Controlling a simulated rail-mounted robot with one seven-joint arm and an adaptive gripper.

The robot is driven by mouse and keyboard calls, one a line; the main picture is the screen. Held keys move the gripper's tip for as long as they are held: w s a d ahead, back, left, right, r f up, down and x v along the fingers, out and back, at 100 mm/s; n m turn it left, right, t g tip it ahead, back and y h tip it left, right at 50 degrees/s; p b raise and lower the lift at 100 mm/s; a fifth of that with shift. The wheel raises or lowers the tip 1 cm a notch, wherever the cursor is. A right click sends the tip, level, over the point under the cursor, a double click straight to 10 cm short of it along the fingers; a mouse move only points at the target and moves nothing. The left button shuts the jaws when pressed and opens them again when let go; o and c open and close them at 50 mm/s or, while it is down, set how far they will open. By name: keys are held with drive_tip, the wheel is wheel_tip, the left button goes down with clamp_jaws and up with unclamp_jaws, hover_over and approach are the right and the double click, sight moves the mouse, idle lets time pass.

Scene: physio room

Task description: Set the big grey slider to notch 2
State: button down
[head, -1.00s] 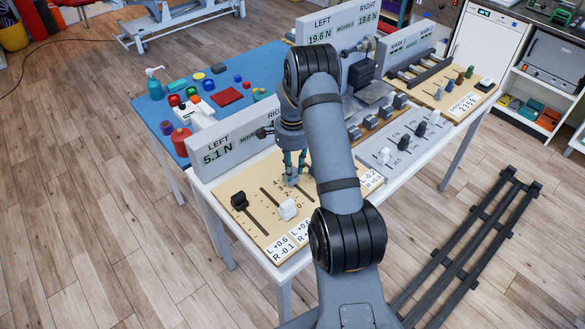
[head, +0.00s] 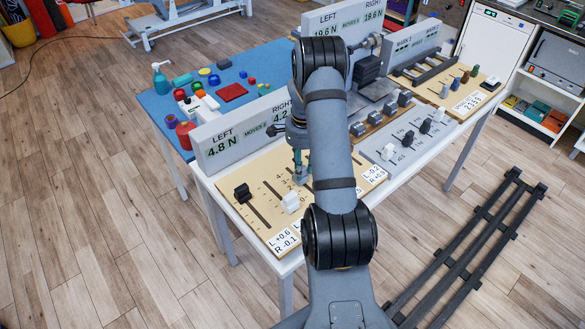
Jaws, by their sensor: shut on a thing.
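The beige slider board (head: 268,233) lies on the white table's near left end. My gripper (head: 301,179) points down at the board's far right part, shut on a grey slider knob (head: 298,181), which the fingers and arm largely hide. A number scale (head: 280,182) runs just left of the gripper; which notch the knob is at cannot be read. A black slider (head: 242,193) stands on the board's left and a white slider (head: 290,202) nearer its front. The display (head: 222,143) behind reads LEFT 4.8 N; its right value is partly hidden.
A second panel with grey, black and white sliders (head: 409,138) lies right of my arm. Small white labels (head: 284,241) sit along the board's front edge. A blue table (head: 160,101) with small coloured objects stands behind.

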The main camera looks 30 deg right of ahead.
drive_tip(key=c, duration=1.4)
unclamp_jaws()
wheel_tip(320, 180, up, 12)
drive_tip(key=shift+r, duration=0.1)
